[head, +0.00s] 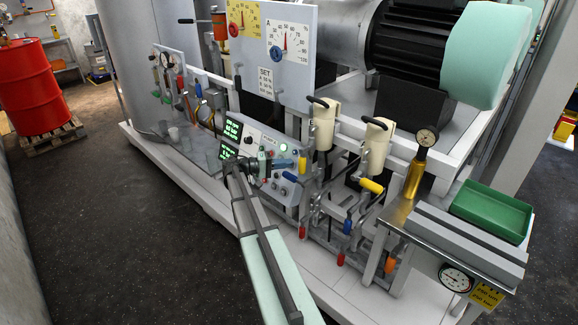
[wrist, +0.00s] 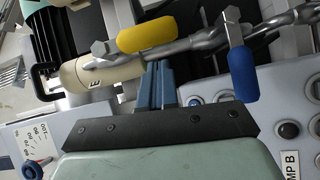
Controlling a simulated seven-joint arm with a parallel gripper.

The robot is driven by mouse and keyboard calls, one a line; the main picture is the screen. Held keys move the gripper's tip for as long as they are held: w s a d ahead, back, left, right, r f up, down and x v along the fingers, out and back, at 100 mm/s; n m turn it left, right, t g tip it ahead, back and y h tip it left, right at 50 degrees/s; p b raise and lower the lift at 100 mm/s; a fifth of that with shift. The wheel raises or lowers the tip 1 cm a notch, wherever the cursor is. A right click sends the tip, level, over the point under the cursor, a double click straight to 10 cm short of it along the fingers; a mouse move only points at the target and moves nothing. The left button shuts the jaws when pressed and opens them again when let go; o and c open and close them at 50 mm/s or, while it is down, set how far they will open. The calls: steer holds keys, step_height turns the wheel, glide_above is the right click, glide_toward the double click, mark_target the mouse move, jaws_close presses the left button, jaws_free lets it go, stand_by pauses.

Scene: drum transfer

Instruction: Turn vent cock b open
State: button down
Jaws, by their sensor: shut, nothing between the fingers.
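No readable label in either view marks vent cock b, so I cannot tell which handle it is. Several coloured lever handles hang on the pipework below two cream cylinders. In the wrist view a yellow handle (wrist: 146,36) lies just beyond my fingertips, and a blue handle (wrist: 243,75) is to the right. A cream cylinder (wrist: 100,76) marked E is at the left. My gripper (head: 292,163) is in front of the control panel, close to an orange-yellow handle (head: 303,161). In the wrist view my gripper (wrist: 157,66) has its blue fingers together, with nothing between them.
The control panel (head: 255,140) with lit screens is behind my gripper. Another yellow handle (head: 371,186), a blue one (head: 347,227) and a red one (head: 302,232) crowd the right. A green tray (head: 491,211) sits on the bench.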

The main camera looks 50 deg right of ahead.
steer(key=w+v, duration=0.1)
steer(key=v, duration=1)
steer(key=shift+w+f, duration=0.15)
steer(key=shift+f, duration=0.15)
steer(key=shift+d, duration=0.15)
